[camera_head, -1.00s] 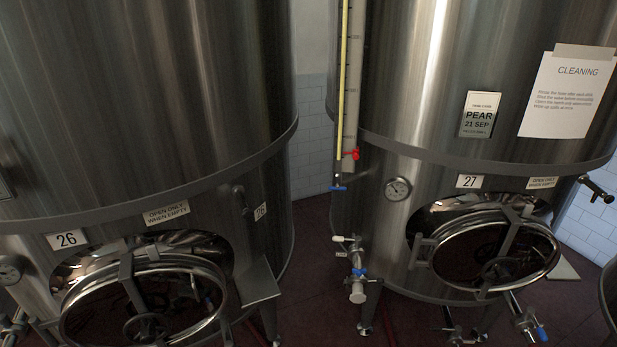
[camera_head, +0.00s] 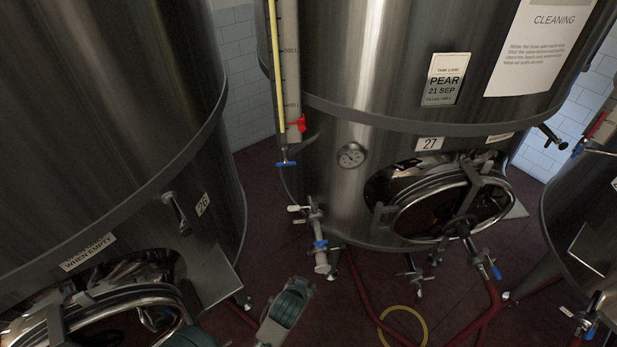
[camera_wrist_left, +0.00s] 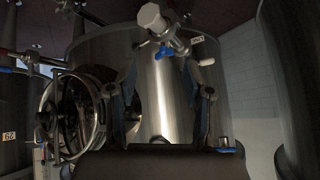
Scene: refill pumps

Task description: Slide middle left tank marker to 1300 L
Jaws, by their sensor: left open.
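Tank 27 (camera_head: 345,60) stands in the middle of the head view. A tall level gauge (camera_head: 289,80) with a scale and a yellow strip runs down its left side. A red marker (camera_head: 297,124) sits low on the gauge, just above a blue-handled valve (camera_head: 286,163). The scale's figures are too small to read surely, and its top is cut off. My left gripper (camera_wrist_left: 168,90) is open and empty in the left wrist view, with a steel tank beyond its fingers. Part of my arm shows at the bottom of the head view, well below the marker. My right gripper is not seen.
Tank 26 (camera_head: 90,110) fills the left side, with a tap handle (camera_head: 176,212) and a ledge (camera_head: 217,278) jutting out. An outlet valve (camera_head: 318,240) and a round hatch (camera_head: 440,205) project from tank 27. Red hoses (camera_head: 365,295) lie on the floor. Another tank (camera_head: 590,215) stands at right.

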